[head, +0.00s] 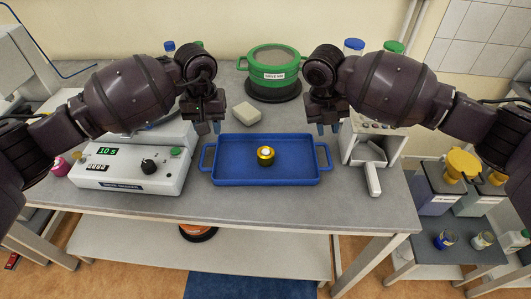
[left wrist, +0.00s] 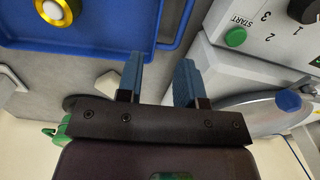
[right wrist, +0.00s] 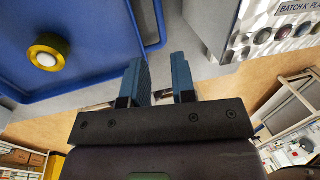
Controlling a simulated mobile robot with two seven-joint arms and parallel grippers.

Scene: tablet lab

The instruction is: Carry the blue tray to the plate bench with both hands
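The blue tray (head: 225,172) lies flat on the grey bench, with a looped handle at each end. A gold round piece with a white top (head: 265,155) sits in it. My left gripper (head: 209,127) is above and behind the tray's left handle (head: 207,157). My right gripper (head: 328,128) is above and behind the right handle (head: 325,158). Both grippers are open and empty. In the left wrist view my fingers (left wrist: 157,82) are apart beside the tray's edge; the right wrist view shows my right fingers (right wrist: 158,80) likewise. I cannot tell which surface is the plate bench.
A white device with a green display (head: 130,165) stands left of the tray. A grey-white box with a scoop-like part (head: 372,160) is close on the right. A green round pot (head: 273,68) and white block (head: 246,113) stand behind. A lower bench (head: 455,252) is at right.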

